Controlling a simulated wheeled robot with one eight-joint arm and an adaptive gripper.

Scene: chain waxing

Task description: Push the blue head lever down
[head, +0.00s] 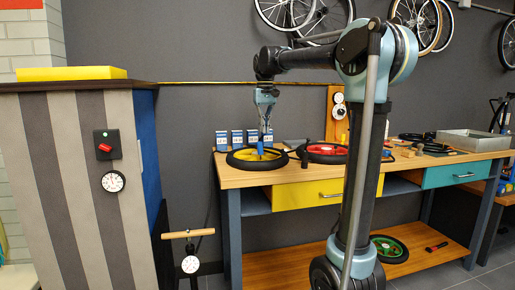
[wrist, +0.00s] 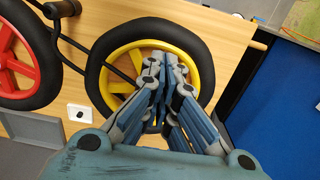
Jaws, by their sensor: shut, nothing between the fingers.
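The wheel with the yellow rim (head: 239,160) lies flat at the left end of the workbench. It also shows in the wrist view (wrist: 97,92). My gripper (head: 262,140) points down over this wheel, with its fingers closed together and nothing between them. In the wrist view the fingertips (wrist: 165,62) sit over the inside of the yellow rim. A small bright blue piece (head: 260,148) shows just under the fingers in the head view; I cannot tell whether it is the head lever or part of the fingers. In the wrist view my fingers hide that spot.
A red-rimmed wheel (head: 325,149) lies beside it, and a black hose (wrist: 72,43) runs near the yellow-rimmed wheel. Blue boxes (head: 237,139) stand behind. A floor pump (head: 190,264) stands left of the workbench (head: 300,175), near a striped cabinet (head: 70,190).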

